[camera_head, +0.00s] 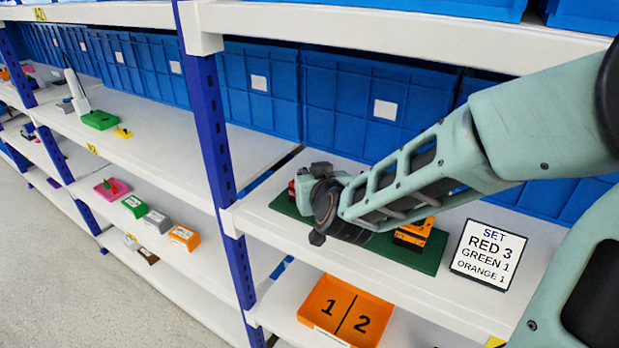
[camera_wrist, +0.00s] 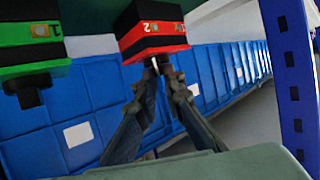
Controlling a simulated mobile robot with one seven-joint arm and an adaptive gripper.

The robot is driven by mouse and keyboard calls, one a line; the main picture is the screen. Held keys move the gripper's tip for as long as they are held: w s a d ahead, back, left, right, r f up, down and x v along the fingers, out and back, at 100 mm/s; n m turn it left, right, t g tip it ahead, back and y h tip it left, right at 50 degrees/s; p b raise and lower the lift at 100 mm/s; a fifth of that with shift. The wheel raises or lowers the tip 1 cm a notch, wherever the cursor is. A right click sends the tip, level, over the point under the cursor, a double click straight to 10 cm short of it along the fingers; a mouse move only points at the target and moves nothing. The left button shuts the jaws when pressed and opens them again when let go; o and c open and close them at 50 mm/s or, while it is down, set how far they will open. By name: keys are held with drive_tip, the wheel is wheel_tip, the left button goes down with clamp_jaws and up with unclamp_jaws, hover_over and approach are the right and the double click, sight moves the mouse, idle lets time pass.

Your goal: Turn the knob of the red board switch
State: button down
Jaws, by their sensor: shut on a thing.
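The red switch (camera_wrist: 152,36) hangs at the top centre of the wrist view, which looks upside down. A "2" shows on its face, and its dark knob (camera_wrist: 153,68) points down the picture. My gripper (camera_wrist: 158,80) is shut on this knob, with one finger on each side. In the head view only a small red part of the switch (camera_head: 292,188) shows beside my gripper (camera_head: 312,185), whose fingertips are mostly hidden. The green mat (camera_head: 430,259) bears the switches, and an orange switch (camera_head: 413,234) stands on its right part.
A green switch (camera_wrist: 35,45) is beside the red one in the wrist view. A white sign (camera_head: 488,255) reads "SET RED 3, GREEN 1, ORANGE 1". Blue bins (camera_head: 345,105) line the shelf's back. A blue post (camera_head: 213,130) stands left of my gripper.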

drive_tip(key=shift+a+m+h+b, duration=0.25)
drive_tip(key=shift+m+h+b, duration=0.5)
drive_tip(key=shift+m+h, duration=0.45)
drive_tip(key=shift+a+m+h+b, duration=0.2)
drive_tip(key=shift+m+h+b, duration=0.5)
drive_tip(key=shift+m+h, duration=0.5)
drive_tip(key=c, duration=2)
unclamp_jaws()
drive_tip(key=shift+a+f, duration=0.1)
drive_tip(key=shift+o, duration=0.2)
drive_tip(key=shift+d+n+y, duration=0.3)
drive_tip(key=shift+d+n, duration=0.05)
drive_tip(key=shift+n, duration=0.25)
drive_tip(key=shift+w+d+n+y+p, duration=0.1)
drive_tip(key=shift+d+n+y+p, duration=0.1)
drive_tip(key=shift+n+y+p, duration=1)
drive_tip(key=shift+d+n+y+p, duration=0.2)
drive_tip(key=shift+n+y+p, duration=0.8)
drive_tip(key=shift+y, duration=0.4)
drive_tip(key=shift+w+d+n+g+y, duration=0.1)
drive_tip(key=shift+d+n+g+y, duration=0.15)
drive_tip(key=shift+n+g+y, duration=0.65)
